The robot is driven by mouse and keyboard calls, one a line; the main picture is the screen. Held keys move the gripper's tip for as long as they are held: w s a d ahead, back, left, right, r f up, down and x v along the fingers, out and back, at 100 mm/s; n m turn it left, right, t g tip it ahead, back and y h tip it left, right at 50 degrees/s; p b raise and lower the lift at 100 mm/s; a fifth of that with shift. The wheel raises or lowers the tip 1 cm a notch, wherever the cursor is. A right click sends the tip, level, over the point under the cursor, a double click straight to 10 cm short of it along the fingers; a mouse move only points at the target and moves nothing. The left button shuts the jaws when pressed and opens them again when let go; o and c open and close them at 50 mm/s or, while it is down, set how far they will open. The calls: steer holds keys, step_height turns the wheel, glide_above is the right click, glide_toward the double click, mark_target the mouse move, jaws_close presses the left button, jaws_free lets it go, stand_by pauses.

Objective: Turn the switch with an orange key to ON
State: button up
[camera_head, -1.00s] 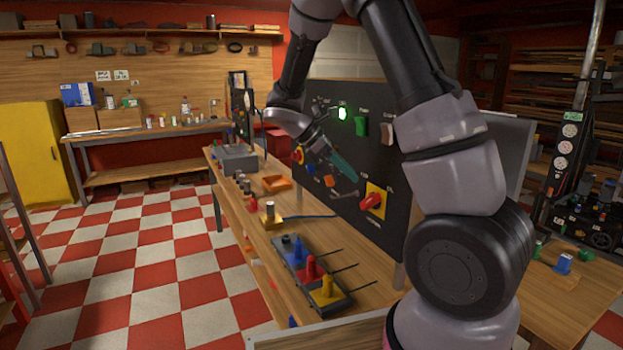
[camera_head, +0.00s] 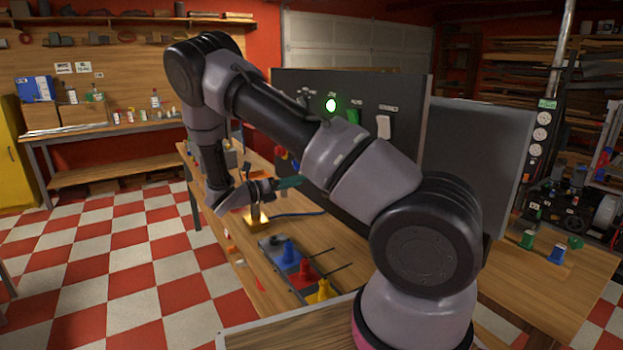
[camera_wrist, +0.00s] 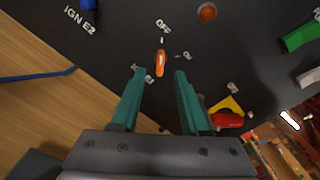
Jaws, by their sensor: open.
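The orange key (camera_wrist: 161,63) sits in its switch on the black panel (camera_wrist: 120,40). It stands nearly upright in the wrist view, in line with the OFF label above it; an ON label is to its right. My gripper (camera_wrist: 159,72) is open and empty, with its two teal fingers pointing at the panel on either side of the key's line. I cannot tell how far the fingertips are from the key. In the head view my gripper (camera_head: 290,182) shows in front of the panel (camera_head: 300,83), and my arm hides the key there.
A red switch on a yellow plate (camera_wrist: 228,112) is right of the fingers. A blue knob (camera_wrist: 88,4), a round orange button (camera_wrist: 207,12) and a green rocker (camera_wrist: 300,36) are also on the panel. Blue, red and yellow connectors (camera_head: 306,272) stand on the wooden bench below.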

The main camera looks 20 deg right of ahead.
steer(key=w+d, duration=0.1)
steer(key=d, duration=0.5)
jaws_close()
